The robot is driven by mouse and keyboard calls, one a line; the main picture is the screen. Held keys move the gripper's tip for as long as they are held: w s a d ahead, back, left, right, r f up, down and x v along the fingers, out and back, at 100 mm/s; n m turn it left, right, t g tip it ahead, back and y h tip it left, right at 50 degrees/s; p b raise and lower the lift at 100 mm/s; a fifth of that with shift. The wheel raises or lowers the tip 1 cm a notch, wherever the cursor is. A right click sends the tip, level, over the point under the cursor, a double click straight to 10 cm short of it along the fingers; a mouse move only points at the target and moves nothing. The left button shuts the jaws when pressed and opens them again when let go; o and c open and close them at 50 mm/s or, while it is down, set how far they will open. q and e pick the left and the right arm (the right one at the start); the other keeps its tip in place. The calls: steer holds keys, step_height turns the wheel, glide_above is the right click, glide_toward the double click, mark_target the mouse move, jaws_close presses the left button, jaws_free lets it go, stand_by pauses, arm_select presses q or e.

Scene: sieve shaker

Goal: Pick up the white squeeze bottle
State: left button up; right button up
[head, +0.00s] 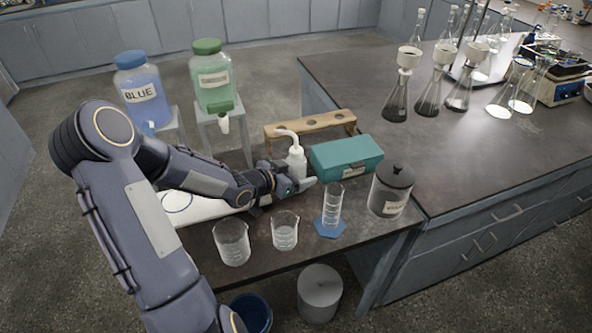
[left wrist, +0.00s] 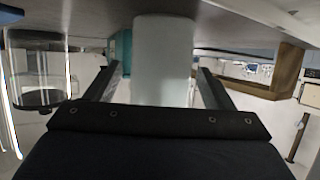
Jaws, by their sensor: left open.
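In the left wrist view the bottle's white body (left wrist: 163,62) is between the two fingers of my left gripper (left wrist: 160,88). The fingers are open, with a gap visible on each side of the bottle. The bottle's base is partly hidden by the gripper in the head view. My right gripper is not in view.
The teal box (head: 346,157) is close on the bottle's right, and the wooden rack (head: 310,130) is behind it. Two beakers (head: 285,231) (head: 232,243), a graduated cylinder (head: 331,212) and a dark-lidded jar (head: 391,190) stand in front. Several flasks (head: 398,98) stand further right.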

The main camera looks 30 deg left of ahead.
arm_select(q)
steer(key=c, duration=0.7)
steer(key=shift+r, duration=0.2)
